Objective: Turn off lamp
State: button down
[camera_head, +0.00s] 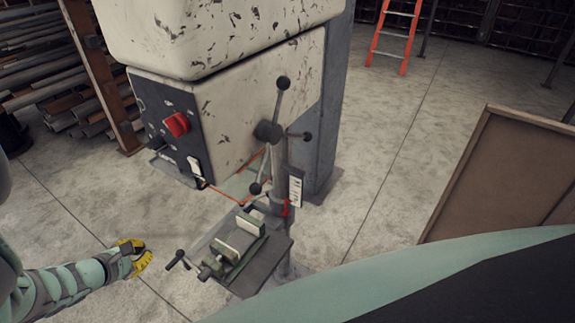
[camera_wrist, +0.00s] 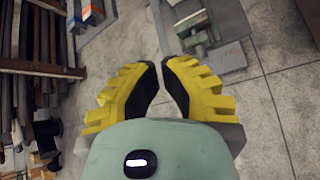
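A drill press with a worn cream housing (camera_head: 265,95) stands in the middle of the head view. Its dark control panel (camera_head: 165,120) on the left side carries a red knob (camera_head: 177,125) and several small controls, too small to read. No lamp can be clearly made out in either view. My gripper (camera_head: 146,251) has yellow fingers and is low at the left, below the panel and apart from the machine. In the wrist view my gripper (camera_wrist: 159,66) shows a narrow gap between its fingertips, with nothing between them.
A green vise (camera_head: 238,243) sits on the drill press table (camera_head: 266,268), right of my gripper. The feed handle (camera_head: 268,131) sticks out in front of the housing. Pipe racks (camera_head: 45,70) stand at the left. A brown board (camera_head: 500,175) is at the right; an orange ladder (camera_head: 395,35) stands behind.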

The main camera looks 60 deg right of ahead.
jog(key=s+r+n+h+b, duration=0.1)
jog(key=s+r+h, duration=0.1)
jog(key=r, duration=0.3)
jog(key=s+d+r+n+g+h, duration=0.1)
jog(key=s+r+h, duration=0.1)
jog(key=r+h, duration=0.2)
jog(key=s+r+n+g+h+b, duration=0.1)
jog(key=s+r+h, duration=0.1)
jog(key=r, duration=0.6)
jog(key=shift+d+n+h+b, duration=0.2)
jog(key=shift+n+h+b, duration=0.2)
jog(key=shift+h, duration=0.2)
jog(key=p, duration=0.4)
send_near(190, 165)
jog(key=d, duration=0.2)
jog(key=d+p, duration=0.2)
jog(key=p, duration=0.1)
jog(key=shift+d+r, duration=0.15)
jog(key=shift+r, duration=0.25)
jog(key=shift+d+f, duration=0.1)
jog(key=shift+d, duration=0.25)
jog(key=shift+w+d+p, duration=0.15)
jog(key=shift+d+p, duration=0.25)
jog(key=shift+d, duration=1.25)
